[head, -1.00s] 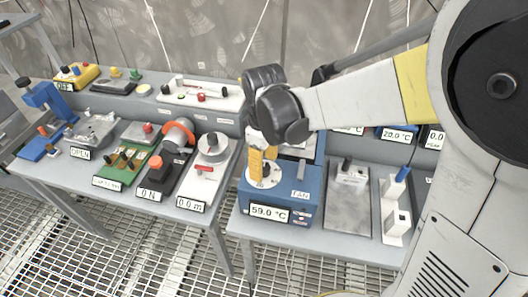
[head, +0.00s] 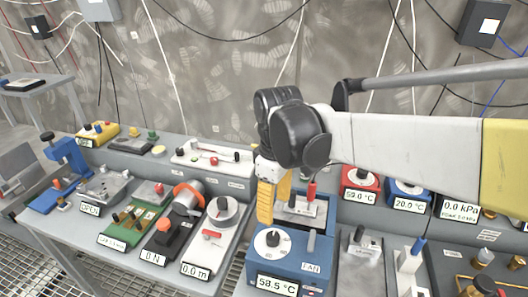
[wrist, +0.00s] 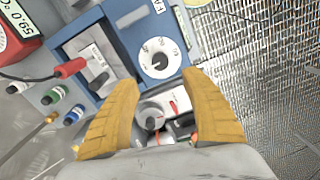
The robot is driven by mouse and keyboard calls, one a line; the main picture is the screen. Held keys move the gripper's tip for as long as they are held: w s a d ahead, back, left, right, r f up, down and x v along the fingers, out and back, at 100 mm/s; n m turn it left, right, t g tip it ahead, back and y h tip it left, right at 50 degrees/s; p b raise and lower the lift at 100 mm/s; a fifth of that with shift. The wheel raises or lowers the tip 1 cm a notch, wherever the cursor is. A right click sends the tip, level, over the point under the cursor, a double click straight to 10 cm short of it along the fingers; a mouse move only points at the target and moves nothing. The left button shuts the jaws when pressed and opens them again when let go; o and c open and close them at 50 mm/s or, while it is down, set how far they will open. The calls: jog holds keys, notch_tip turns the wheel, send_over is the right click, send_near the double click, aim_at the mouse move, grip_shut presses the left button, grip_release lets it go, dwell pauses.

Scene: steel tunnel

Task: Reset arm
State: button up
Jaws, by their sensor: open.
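My gripper (head: 267,202) hangs with its yellow fingers pointing down over the blue box (head: 262,262) with a round white dial (head: 273,239). The box's display reads 58.5 °C, and a FAN label is on its top. In the wrist view my gripper (wrist: 162,82) has its two yellow fingers spread wide with nothing between the tips. The white dial (wrist: 159,58) lies beyond the tips there, apart from them. My arm comes in from the right in the head view.
To the left a grey table carries a white 0.0 m device (head: 212,238), an orange-ringed device (head: 188,195) and a green board (head: 133,226). A red 59.0 °C meter (head: 360,187) and a blue 20.0 °C meter (head: 408,193) stand behind right. Cables hang on the back wall.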

jog(key=shift+d, duration=0.1)
jog(key=s+d+m+t, duration=0.7)
jog(key=s+d+m, duration=0.3)
jog(key=d, duration=0.3)
jog(key=shift+s+m, duration=0.35)
jog(key=shift+m, duration=0.25)
jog(key=shift+d+r, duration=0.1)
jog(key=shift+c, duration=0.2)
